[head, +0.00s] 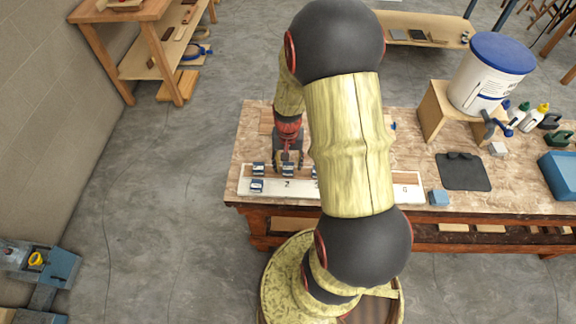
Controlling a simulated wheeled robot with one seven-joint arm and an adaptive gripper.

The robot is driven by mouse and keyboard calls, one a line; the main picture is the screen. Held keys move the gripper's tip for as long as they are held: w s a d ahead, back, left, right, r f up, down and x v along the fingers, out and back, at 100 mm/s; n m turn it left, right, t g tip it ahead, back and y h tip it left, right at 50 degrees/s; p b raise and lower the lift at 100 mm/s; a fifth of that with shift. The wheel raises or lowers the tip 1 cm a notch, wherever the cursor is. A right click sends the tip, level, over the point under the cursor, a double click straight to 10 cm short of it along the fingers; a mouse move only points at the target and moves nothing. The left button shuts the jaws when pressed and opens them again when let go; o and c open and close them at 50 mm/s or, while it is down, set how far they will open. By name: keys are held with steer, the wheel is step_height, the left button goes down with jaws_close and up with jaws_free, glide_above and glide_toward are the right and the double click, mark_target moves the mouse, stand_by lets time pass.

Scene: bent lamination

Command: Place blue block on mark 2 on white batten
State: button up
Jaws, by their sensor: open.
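The white batten (273,190) lies along the near edge of the workbench, its middle hidden behind my arm. A mark reading 2 (287,184) shows on its left part. Another blue-and-white block (288,170) stands just behind mark 2. My gripper (288,165) is open and points down at this block; contact cannot be told. Part of one more block (314,171) shows beside my arm. A plain blue block (438,197) lies right of the batten.
On the workbench (255,150), a dark mat (463,171) lies right of my arm. A wooden stand (433,112) bears a white bucket (480,85) with a blue lid. Bottles (518,115), clamps and a blue bin (560,172) crowd the right end.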

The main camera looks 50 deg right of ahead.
mark_target(288, 167)
steer(key=w+a+r+n+t+p, duration=0.1)
steer(key=a+r, duration=0.1)
steer(key=r, duration=0.7)
steer(key=w+a+r+n+p, duration=0.1)
steer(key=a+r, duration=0.1)
steer(key=r, duration=0.6)
steer(key=s+a+r+n+t, duration=0.2)
steer(key=s+a+r+n, duration=0.2)
steer(key=a+r, duration=0.5)
steer(key=s+a+r+n+t, duration=0.2)
steer(key=s+a+r, duration=0.3)
steer(key=a+r, duration=0.3)
steer(key=shift+s+a+r+n+t, duration=0.3)
steer(key=shift+a+r+n, duration=0.05)
steer(key=shift+a+n, duration=0.55)
